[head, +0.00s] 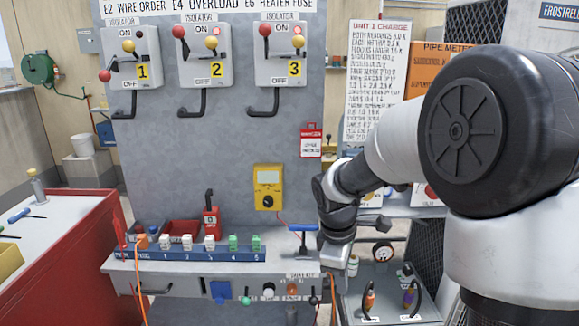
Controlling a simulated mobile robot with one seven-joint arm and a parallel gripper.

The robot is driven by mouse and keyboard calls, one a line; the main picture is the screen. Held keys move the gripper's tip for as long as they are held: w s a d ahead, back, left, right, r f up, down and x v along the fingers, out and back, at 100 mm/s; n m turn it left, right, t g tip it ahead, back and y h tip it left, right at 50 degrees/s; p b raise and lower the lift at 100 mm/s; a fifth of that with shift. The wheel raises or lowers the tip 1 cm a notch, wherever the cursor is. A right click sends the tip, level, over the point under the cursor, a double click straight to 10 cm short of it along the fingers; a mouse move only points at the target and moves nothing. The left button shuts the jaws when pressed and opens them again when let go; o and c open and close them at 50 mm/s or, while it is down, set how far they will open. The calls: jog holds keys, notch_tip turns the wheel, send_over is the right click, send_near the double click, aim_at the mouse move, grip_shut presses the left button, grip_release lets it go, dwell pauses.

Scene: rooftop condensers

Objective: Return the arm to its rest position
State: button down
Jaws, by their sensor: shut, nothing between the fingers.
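My arm (395,140) reaches in from the right side of the head view and bends down toward the bench. My gripper (337,262) hangs low at the right end of the grey bench, its fingers pointing down. It looks shut and empty. The fingertips are small here, and I cannot tell how far they are above the bench edge. A blue-handled tool (303,240) stands just left of my gripper. My arm hides part of the wall and shelf behind it.
Isolator boxes 1 (137,58), 2 (206,55) and 3 (280,52) are on the grey panel. A yellow meter (267,187) hangs below them. A numbered blue rack (190,254) lies on the bench. A grey tray (385,300) with bottles is right. A red cabinet (85,250) stands left.

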jog(key=s+d+r+m+t+y, duration=0.1)
jog(key=s+r+m+t, duration=0.1)
jog(key=s+r+m, duration=0.7)
jog(key=s+d+r+m+t+y, duration=0.1)
jog(key=s+r+m+t, duration=0.3)
jog(key=s, duration=0.8)
notch_tip(320, 180, up, 21)
jog(key=g+p, duration=0.1)
jog(key=p, duration=1.9)
jog(key=shift+a+m+g, duration=0.15)
jog(key=shift+m+g, duration=0.15)
jog(key=shift+w+f, duration=0.1)
jog(key=shift+f, duration=0.05)
